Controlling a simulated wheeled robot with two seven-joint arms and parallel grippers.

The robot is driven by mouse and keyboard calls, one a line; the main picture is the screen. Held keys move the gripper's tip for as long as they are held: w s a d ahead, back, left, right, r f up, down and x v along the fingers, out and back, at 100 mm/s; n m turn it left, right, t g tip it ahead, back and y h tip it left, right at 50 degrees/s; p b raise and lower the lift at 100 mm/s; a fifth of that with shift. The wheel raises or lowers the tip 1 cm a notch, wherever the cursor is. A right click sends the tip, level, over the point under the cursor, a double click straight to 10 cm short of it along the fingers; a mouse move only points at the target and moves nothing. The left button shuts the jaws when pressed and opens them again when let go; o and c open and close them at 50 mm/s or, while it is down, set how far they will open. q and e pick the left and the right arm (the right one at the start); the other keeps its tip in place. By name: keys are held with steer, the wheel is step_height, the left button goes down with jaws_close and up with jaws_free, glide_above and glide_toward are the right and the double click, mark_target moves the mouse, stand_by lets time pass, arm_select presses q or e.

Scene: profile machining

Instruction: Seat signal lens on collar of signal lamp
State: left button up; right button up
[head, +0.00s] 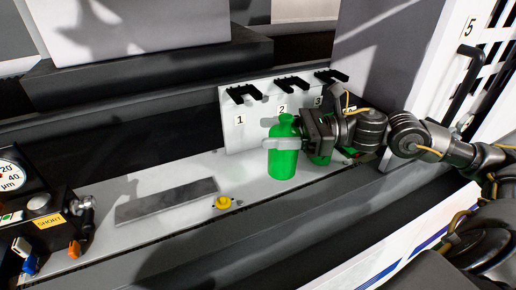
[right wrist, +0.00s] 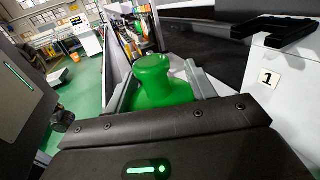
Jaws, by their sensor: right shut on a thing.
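My right gripper (head: 283,143) is shut on a green bottle-shaped thing (head: 283,165), with its fingers around the upper body. The green thing looks upright, over or on the light ledge; I cannot tell whether it touches. In the right wrist view its rounded green top (right wrist: 153,72) sits between the two fingers (right wrist: 160,92). A second green thing (head: 320,159) shows partly behind my right gripper. A small yellow round piece (head: 222,202) lies on the ledge to the left. I cannot make out for certain which thing is the signal lens or the lamp collar. My left gripper is out of view.
A white panel (head: 240,137) with black forked hooks numbered 1 to 3 stands behind. A flat grey bar (head: 167,200) lies on the ledge (head: 190,173). A black box labelled SHORT (head: 48,220) and a dial (head: 10,175) stand at the left.

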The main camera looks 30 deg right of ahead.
mark_target(288, 135)
steer(key=shift+s+d+b, duration=0.2)
steer(key=shift+s+b, duration=0.2)
steer(key=shift+s, duration=0.5)
steer(key=shift+s+d+r+b, duration=0.15)
steer(key=shift+s+r+b, duration=0.15)
steer(key=shift+s+b, duration=0.3)
steer(key=shift+s+r+b, duration=0.35)
steer(key=shift+r+b, duration=0.05)
steer(key=shift+b, duration=0.15)
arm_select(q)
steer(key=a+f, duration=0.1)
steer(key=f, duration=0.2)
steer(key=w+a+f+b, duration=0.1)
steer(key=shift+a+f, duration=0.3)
arm_select(e)
steer(key=shift+s+r, duration=0.55)
steer(key=shift+s, duration=0.35)
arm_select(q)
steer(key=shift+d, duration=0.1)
arm_select(e)
steer(key=shift+d, duration=0.1)
